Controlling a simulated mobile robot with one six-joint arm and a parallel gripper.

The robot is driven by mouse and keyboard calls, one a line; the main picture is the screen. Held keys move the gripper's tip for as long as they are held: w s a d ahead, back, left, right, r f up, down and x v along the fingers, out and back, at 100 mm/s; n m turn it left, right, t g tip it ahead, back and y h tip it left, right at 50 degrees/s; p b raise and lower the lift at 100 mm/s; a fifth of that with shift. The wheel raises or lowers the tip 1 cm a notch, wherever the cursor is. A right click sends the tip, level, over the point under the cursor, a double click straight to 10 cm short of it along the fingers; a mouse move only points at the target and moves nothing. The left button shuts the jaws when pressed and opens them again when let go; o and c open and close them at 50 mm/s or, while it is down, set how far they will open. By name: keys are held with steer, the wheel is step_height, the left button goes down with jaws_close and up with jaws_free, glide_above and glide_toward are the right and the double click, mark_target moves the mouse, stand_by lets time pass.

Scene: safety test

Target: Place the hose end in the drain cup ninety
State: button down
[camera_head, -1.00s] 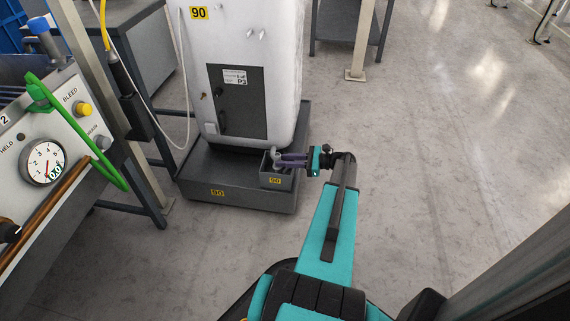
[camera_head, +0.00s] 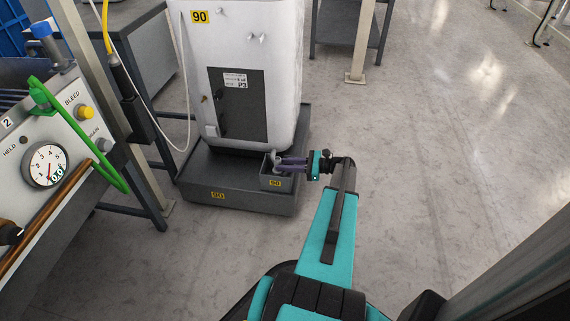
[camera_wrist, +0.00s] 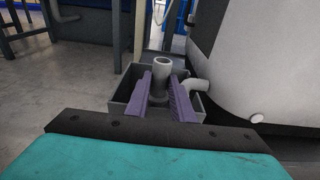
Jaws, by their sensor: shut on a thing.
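The drain cup (camera_head: 270,183) is a small dark grey open box with a yellow 90 label, on the front corner of the tank's base. My gripper (camera_head: 281,160) reaches over it from the right. In the wrist view, its two purple fingers (camera_wrist: 162,87) are shut on an upright grey tube, the hose end (camera_wrist: 163,65). The hose end stands within the outline of the cup's walls (camera_wrist: 122,92). Its lower end is hidden by the fingers, so I cannot tell whether it touches the bottom.
The white tank (camera_head: 285,90) marked 90 rises behind the cup on a dark base (camera_head: 230,196). A grey bent spout (camera_wrist: 198,84) sits just right of the fingers. A control panel (camera_head: 75,135) with a gauge stands left. The floor at right is clear.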

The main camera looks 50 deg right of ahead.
steer(key=c, duration=1.5)
jaws_free()
steer(key=shift+a+f, duration=0.1)
steer(key=shift+f, duration=0.65)
steer(key=shift+c, duration=0.2)
steer(key=shift+r, duration=0.15)
steer(key=shift+r+b, duration=0.2)
steer(key=shift+b, duration=0.2)
steer(key=shift+s+r, duration=0.15)
steer(key=shift+r, duration=0.15)
steer(key=p+v, duration=0.4)
steer(key=v, duration=0.8)
steer(key=shift+r, duration=0.3)
steer(key=shift+w, duration=0.2)
